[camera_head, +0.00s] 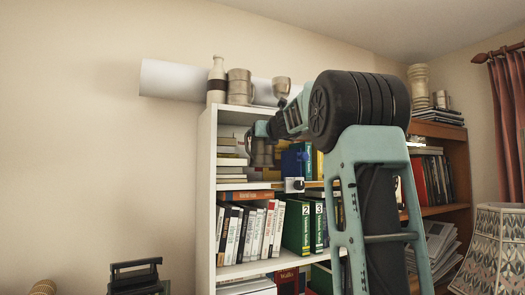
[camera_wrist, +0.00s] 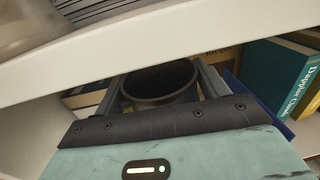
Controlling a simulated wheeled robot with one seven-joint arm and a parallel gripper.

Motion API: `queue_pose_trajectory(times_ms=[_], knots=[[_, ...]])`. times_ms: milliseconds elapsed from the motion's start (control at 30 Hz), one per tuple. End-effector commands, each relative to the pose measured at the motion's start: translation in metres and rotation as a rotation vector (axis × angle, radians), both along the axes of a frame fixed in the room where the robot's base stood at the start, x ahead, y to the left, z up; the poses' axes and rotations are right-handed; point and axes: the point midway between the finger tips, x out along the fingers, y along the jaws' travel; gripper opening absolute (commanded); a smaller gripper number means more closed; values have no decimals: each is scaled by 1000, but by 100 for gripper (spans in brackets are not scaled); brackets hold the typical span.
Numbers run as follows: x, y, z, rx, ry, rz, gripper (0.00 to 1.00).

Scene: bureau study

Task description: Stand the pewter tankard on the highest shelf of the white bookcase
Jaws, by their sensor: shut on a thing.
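The pewter tankard (camera_head: 263,153) is upright in the upper compartment of the white bookcase (camera_head: 204,180), or just in front of it. In the wrist view I see its dark round mouth (camera_wrist: 158,84) between my two fingers. My gripper (camera_head: 262,134) is shut on the tankard, one finger on each side. The white top board (camera_wrist: 130,50) crosses the wrist view just beyond and above the tankard.
Stacked books (camera_head: 231,165) lie left of the tankard; blue binders (camera_head: 296,160) stand right of it. A bottle (camera_head: 217,80), a ribbed mug (camera_head: 240,87) and a cup (camera_head: 281,86) stand on the bookcase top. A brown bookcase (camera_head: 455,160) is at the right.

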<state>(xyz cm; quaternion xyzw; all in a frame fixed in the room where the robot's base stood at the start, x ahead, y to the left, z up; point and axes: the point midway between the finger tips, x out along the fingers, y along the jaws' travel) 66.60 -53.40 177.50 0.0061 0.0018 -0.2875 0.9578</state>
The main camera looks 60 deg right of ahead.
Motion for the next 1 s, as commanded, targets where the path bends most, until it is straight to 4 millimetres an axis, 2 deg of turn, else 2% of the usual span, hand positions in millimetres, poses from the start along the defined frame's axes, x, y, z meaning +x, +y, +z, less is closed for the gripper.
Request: queue_pose_trajectory(times_ms=[33,167,400,833,867,900,933,1000], knots=[[-1,1,-8,-2,-2,0,19],[-1,1,-13,-3,-3,0,19],[-1,1,-47,-2,-3,0,19],[3,-1,-51,-3,-3,1,19],[3,-1,-52,-2,-1,1,79],[3,-1,-51,-2,-1,1,90],[3,-1,-51,-2,-1,1,95],[3,-1,-51,-2,-1,1,95]])
